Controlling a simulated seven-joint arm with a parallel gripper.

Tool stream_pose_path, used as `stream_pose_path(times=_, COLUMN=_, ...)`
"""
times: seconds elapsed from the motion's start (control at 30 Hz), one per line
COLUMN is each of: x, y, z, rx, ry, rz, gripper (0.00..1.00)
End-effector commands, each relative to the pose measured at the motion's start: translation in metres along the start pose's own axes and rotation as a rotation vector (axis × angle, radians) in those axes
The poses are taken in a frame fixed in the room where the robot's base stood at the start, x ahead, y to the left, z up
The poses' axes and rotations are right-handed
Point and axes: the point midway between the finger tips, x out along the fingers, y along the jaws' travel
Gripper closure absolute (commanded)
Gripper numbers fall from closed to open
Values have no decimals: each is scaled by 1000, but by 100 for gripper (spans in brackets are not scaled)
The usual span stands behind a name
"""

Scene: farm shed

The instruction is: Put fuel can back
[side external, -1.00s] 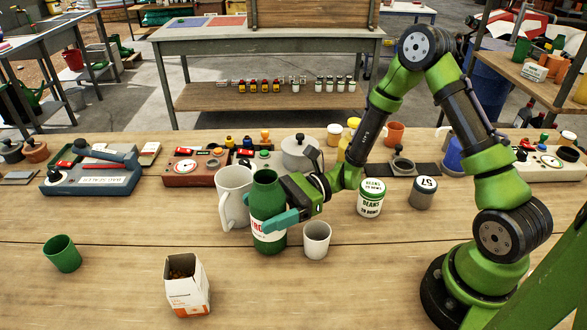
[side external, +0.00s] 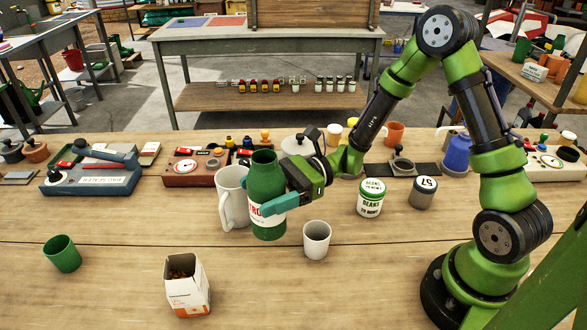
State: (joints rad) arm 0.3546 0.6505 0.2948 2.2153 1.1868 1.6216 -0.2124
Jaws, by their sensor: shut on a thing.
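The fuel can is a green bottle-shaped container (side external: 264,176) with a white label and partly hidden red lettering. It is upright near the middle of the bench. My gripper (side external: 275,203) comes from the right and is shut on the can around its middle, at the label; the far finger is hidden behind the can. The can appears held a little above the bench top. A white mug (side external: 231,195) stands close behind it on the left; I cannot tell whether they touch.
A small white cup (side external: 317,240) stands at the can's right front. A beans tin (side external: 371,198) and a grey tin (side external: 423,192) are further right. An open carton (side external: 187,290) and a green cup (side external: 62,254) are at front left. Several control boxes line the back.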

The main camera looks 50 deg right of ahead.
Motion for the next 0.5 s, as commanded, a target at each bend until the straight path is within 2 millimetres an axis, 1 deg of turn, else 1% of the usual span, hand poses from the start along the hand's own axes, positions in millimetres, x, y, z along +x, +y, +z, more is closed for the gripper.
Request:
stream_pose_path(times=0.03, x=0, y=0, z=10, rx=-6, ry=-1, rz=0, gripper=63)
stream_pose_path(times=0.1, x=0, y=0, z=19, rx=-5, ry=-1, rz=0, gripper=63)
stream_pose_path(times=0.4, x=0, y=0, z=47, rx=-2, ry=-2, rz=0, gripper=63)
stream_pose_path(times=0.5, x=-1, y=12, z=44, rx=-6, ry=0, rz=46, gripper=63)
